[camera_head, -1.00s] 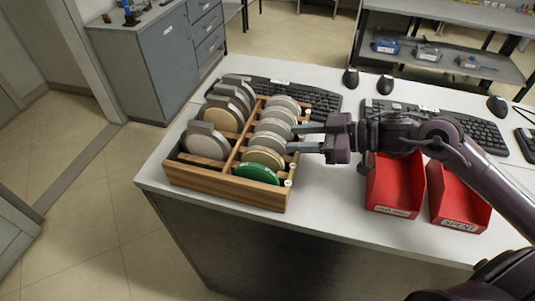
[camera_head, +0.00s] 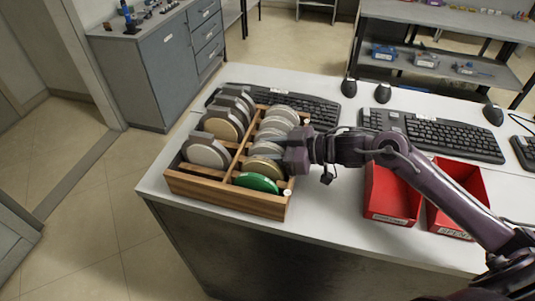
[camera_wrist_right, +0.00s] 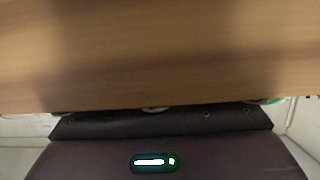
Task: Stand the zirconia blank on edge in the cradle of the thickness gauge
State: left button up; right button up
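A wooden rack (camera_head: 225,197) on the white table holds several round blanks on edge in two columns. The right column has whitish discs (camera_head: 281,113), a tan disc (camera_head: 265,166) and a green disc (camera_head: 257,182) at the front. I cannot tell which one is the zirconia blank. My right gripper (camera_head: 275,149) reaches in from the right over the right column, among the discs. Its fingertips are partly hidden, so its grip is unclear. In the right wrist view, a close wooden surface (camera_wrist_right: 160,55) covers most of the picture. No thickness gauge is recognisable. My left gripper is not in view.
Two red bins (camera_head: 392,195) stand right of the rack, under my right arm. Keyboards (camera_head: 435,133) and mice (camera_head: 383,92) lie along the back of the table. A grey cabinet (camera_head: 165,60) with small items on top stands behind left.

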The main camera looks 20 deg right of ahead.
grip_shut()
jog(key=shift+r, duration=0.1)
dwell(0.4)
